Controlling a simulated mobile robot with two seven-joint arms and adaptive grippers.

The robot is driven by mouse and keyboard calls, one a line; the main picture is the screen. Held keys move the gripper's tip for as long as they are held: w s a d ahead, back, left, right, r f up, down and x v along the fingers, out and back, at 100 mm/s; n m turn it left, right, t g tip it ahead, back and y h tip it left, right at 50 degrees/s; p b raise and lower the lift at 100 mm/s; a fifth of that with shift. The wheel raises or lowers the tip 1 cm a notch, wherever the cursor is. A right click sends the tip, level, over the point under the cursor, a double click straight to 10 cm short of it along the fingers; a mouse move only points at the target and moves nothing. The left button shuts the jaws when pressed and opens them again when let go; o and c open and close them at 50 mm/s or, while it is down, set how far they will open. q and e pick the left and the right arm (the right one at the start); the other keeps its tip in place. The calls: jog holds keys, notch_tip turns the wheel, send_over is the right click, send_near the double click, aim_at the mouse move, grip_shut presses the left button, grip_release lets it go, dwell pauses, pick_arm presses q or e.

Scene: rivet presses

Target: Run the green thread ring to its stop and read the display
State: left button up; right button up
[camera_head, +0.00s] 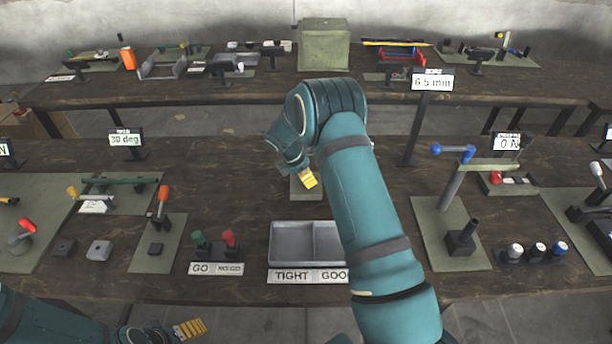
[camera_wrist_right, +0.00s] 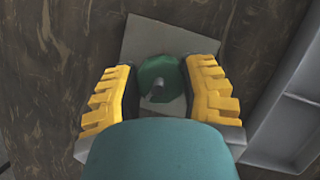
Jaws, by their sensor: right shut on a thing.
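The green thread ring (camera_wrist_right: 172,70) shows in the right wrist view, around a grey stud (camera_wrist_right: 158,92) above a pale square plate (camera_wrist_right: 140,36). My right gripper (camera_wrist_right: 160,95) has its yellow fingers on both sides of the ring, shut on it. In the head view my right gripper (camera_head: 308,180) points down over the plate (camera_head: 306,195); the ring is hidden there. A display on a tall post (camera_head: 433,82) reads 6.5 mm. My left gripper (camera_head: 190,328) is low at the left, near the table's front edge; its jaw opening is unclear.
A grey two-part tray (camera_head: 291,240) with a TIGHT and GOOD label stands in front. GO and NO-GO gauges with green (camera_head: 198,239) and red (camera_head: 229,239) tops stand left of it. Other displays read 30 deg (camera_head: 125,140) and 0 N (camera_head: 507,142). A lever press (camera_head: 455,185) stands right.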

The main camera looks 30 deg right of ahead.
jog(key=shift+f+m, duration=0.1)
jog(key=shift+m, duration=0.2)
jog(key=m, duration=0.2)
jog(key=m+g+b, duration=0.1)
jog(key=shift+m+g+y, duration=0.3)
jog(key=shift+m, duration=0.1)
jog(key=m+g, duration=0.1)
jog(key=m, duration=0.2)
jog(key=shift+f+y+b, duration=0.1)
jog(key=shift+y+b, duration=0.3)
jog(key=m, duration=0.2)
jog(key=m+g+y, duration=0.1)
jog(key=m, duration=0.2)
jog(key=shift+s+y+b, duration=0.1)
jog(key=shift+y+b, duration=0.2)
jog(key=shift+b, duration=0.1)
jog(key=m+y, duration=0.1)
jog(key=m, duration=0.2)
jog(key=shift+m+y, duration=0.3)
jog(key=shift+m, duration=0.1)
jog(key=o, duration=1.2)
